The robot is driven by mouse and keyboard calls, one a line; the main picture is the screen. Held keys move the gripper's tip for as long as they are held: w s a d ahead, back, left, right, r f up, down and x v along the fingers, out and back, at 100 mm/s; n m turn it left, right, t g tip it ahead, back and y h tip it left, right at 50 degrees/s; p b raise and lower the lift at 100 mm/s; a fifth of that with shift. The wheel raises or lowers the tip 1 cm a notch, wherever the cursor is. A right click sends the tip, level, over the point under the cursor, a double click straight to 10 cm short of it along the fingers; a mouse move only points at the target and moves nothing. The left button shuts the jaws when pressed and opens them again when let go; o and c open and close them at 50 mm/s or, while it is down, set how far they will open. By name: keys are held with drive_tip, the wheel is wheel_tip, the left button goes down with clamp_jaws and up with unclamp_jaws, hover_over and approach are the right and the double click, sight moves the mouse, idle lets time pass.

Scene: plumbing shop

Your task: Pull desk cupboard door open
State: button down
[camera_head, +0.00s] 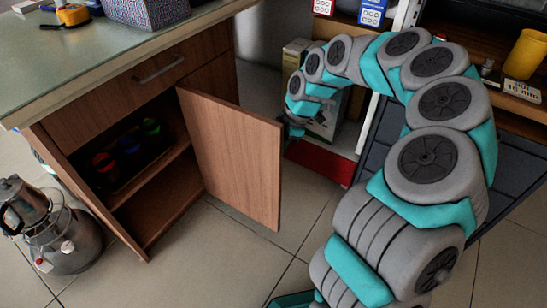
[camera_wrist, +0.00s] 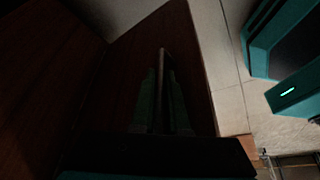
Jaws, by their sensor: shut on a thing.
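The brown wooden cupboard door (camera_head: 238,160) of the desk (camera_head: 120,105) stands wide open, swung out to the right. In the wrist view, the door's outer face (camera_wrist: 190,50) fills much of the middle. My gripper (camera_wrist: 162,98) is shut on the door handle (camera_wrist: 161,65), a thin bar between its two fingers. In the head view, my gripper (camera_head: 293,128) is at the far side of the door, mostly hidden by its edge, and the handle is out of sight.
The open cupboard holds a dark tray with red, blue and green items (camera_head: 128,143). A metal kettle stack (camera_head: 60,230) stands on the floor left of the desk. Shelves (camera_head: 480,60) are behind my arm at right. Tiled floor (camera_head: 220,265) in front of the door is clear.

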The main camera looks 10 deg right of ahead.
drive_tip(key=shift+w+d, duration=0.35)
drive_tip(key=shift+w, duration=0.15)
drive_tip(key=c, duration=0.9)
unclamp_jaws()
drive_tip(key=v, duration=0.7)
drive_tip(key=shift+d+r+p, duration=0.1)
drive_tip(key=shift+r+p, duration=0.25)
drive_tip(key=shift+p, duration=0.05)
